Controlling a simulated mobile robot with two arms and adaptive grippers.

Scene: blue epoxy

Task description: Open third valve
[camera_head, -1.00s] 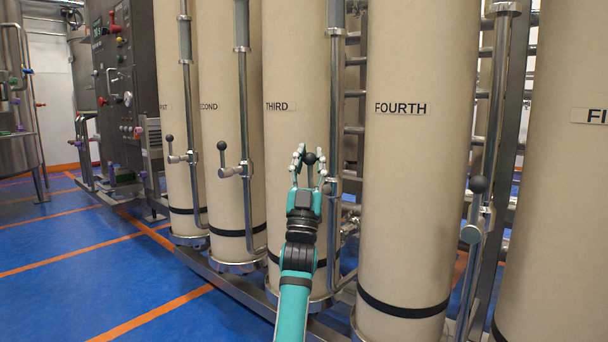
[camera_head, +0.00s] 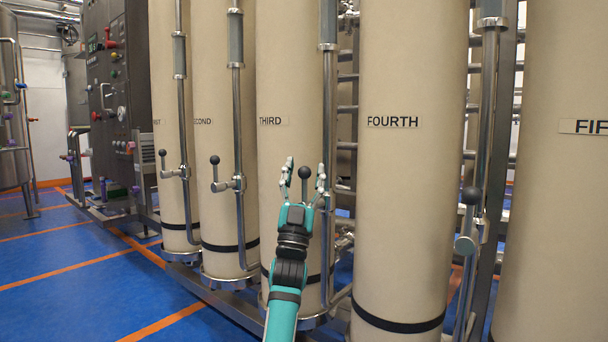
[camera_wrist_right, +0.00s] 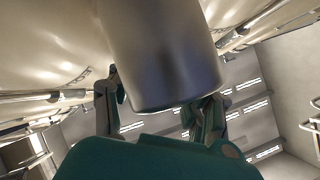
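The third column (camera_head: 289,75) is a tall beige cylinder with a THIRD label (camera_head: 273,121). Its valve handle has a round black knob (camera_head: 304,172) on a short metal stem, beside the vertical steel pipe (camera_head: 328,110). My right gripper (camera_head: 304,166) points upward, with its fingers spread on either side of the knob in the head view. It looks open; I cannot tell whether it touches the handle. In the right wrist view, a grey metal cylinder (camera_wrist_right: 160,55) fills the space between the fingers of the gripper (camera_wrist_right: 158,100). My left gripper is not in view.
The second column's handle (camera_head: 215,160) and first column's handle (camera_head: 162,153) stand upright to the left. The fourth column (camera_head: 405,210) is close on the right, with another black knob (camera_head: 471,196) beyond it. The blue floor (camera_head: 60,270) at left is clear.

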